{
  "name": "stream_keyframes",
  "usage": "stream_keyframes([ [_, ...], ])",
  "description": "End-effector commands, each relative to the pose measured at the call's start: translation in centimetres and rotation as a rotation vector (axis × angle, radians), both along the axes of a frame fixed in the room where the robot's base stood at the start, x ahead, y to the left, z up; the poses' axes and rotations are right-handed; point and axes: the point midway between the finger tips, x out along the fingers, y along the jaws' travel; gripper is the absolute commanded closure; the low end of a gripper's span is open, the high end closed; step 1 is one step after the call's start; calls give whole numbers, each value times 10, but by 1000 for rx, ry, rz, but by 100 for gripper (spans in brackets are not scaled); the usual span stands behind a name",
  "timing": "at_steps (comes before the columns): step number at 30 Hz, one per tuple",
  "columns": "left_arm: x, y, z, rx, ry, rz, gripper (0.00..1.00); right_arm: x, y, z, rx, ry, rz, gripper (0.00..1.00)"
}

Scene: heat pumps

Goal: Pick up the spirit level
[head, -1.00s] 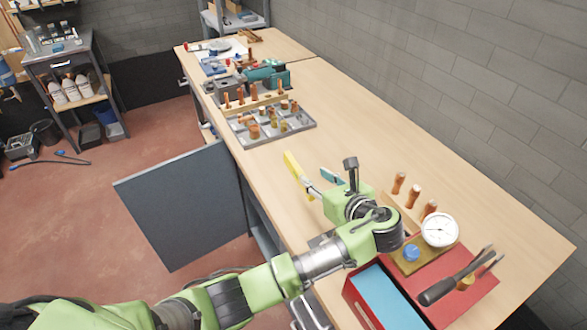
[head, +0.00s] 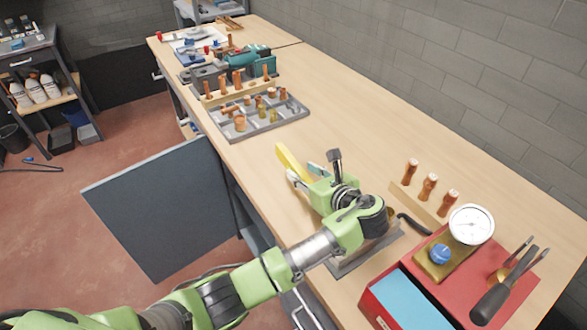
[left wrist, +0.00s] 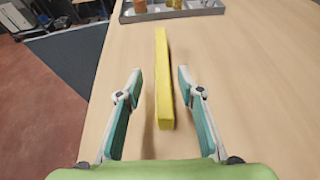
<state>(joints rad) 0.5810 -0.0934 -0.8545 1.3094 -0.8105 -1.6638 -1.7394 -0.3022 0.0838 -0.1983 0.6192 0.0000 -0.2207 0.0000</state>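The spirit level is a yellow bar (head: 289,160) lying on the wooden workbench, beyond my left gripper. My left gripper (head: 303,173) reaches over the bench and is open. In the left wrist view, the yellow spirit level (left wrist: 162,90) runs lengthwise between the two spread teal-and-grey fingers (left wrist: 159,74). A gap shows on both sides of the bar. In the head view, the near part of the bar is hidden by the gripper. My right gripper is not in view.
A grey compartment tray (head: 285,126) with copper and brass fittings stands beyond the level. A red case (head: 500,262) with a gauge (head: 471,224) and a rack of copper pieces (head: 429,187) are near the right front. The bench between level and wall is clear.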

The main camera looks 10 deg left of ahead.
Motion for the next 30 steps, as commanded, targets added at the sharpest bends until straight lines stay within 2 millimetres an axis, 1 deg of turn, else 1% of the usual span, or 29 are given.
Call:
stream_keyframes([
  [6,26,17,-7,3,1,1,65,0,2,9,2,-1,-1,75],
  [9,34,25,-14,1,1,1,65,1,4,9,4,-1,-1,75],
  [13,38,28,-17,0,1,-1,65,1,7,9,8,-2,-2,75],
  [18,38,28,-17,0,1,-1,65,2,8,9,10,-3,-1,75],
  [19,38,28,-17,0,1,-1,68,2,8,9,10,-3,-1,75],
  [20,38,28,-17,0,1,-1,76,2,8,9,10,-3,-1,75],
  [21,38,28,-17,0,1,-1,86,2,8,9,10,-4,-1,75],
  [23,38,28,-17,0,1,-1,100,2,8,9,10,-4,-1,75],
  [30,38,28,-17,0,1,-1,100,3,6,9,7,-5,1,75],
])
